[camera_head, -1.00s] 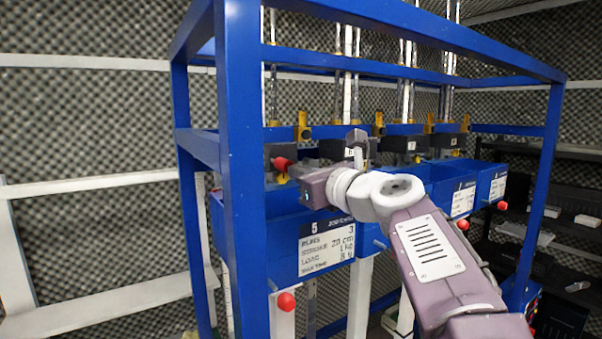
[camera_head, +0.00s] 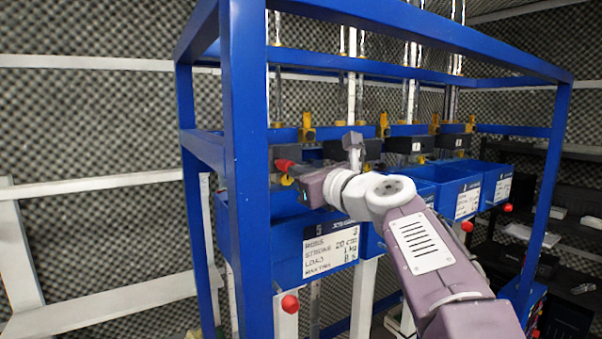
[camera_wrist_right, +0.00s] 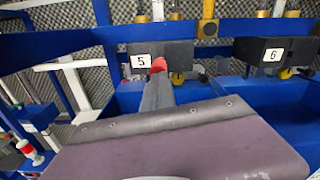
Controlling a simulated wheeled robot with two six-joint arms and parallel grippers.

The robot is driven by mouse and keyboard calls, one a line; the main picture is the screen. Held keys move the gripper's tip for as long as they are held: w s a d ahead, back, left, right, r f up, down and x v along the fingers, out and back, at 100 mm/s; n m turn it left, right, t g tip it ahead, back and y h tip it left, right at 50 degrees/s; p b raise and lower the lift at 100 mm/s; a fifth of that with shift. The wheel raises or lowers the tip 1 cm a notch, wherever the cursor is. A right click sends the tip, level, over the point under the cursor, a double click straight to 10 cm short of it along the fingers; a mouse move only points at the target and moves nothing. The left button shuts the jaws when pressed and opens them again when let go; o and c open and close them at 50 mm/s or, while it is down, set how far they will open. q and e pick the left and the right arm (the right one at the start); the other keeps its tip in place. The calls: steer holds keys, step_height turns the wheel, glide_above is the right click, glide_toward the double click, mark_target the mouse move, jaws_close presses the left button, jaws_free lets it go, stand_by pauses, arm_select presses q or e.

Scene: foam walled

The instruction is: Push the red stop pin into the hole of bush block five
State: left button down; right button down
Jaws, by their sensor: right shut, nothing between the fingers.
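The red stop pin (camera_head: 284,165) shows its red head at the front of dark bush block five (camera_head: 286,153), near the left blue post. In the right wrist view the pin (camera_wrist_right: 159,64) is just right of the white "5" label on the block (camera_wrist_right: 141,61). My right gripper (camera_wrist_right: 158,82) is shut and empty, its fingers pointing at the pin. The fingertips overlap the lower part of the red head there; I cannot tell whether they touch it. How deep the pin sits is hidden. In the head view the gripper's fingers are mostly hidden. My left gripper is out of view.
The blue frame's post (camera_head: 246,170) stands close left of the block. A blue bin with a station 5 label (camera_head: 330,249) lies below the gripper. Block six (camera_wrist_right: 273,52) is to the right in the wrist view. Red knobs (camera_head: 290,304) stick out below the bins.

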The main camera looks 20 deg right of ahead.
steer(key=shift+w+a, duration=0.1)
steer(key=shift+w, duration=0.6)
steer(key=s+d+b, duration=0.1)
steer(key=s+b, duration=0.4)
steer(key=s, duration=0.7)
steer(key=shift+d, duration=0.35)
steer(key=shift+f, duration=0.1)
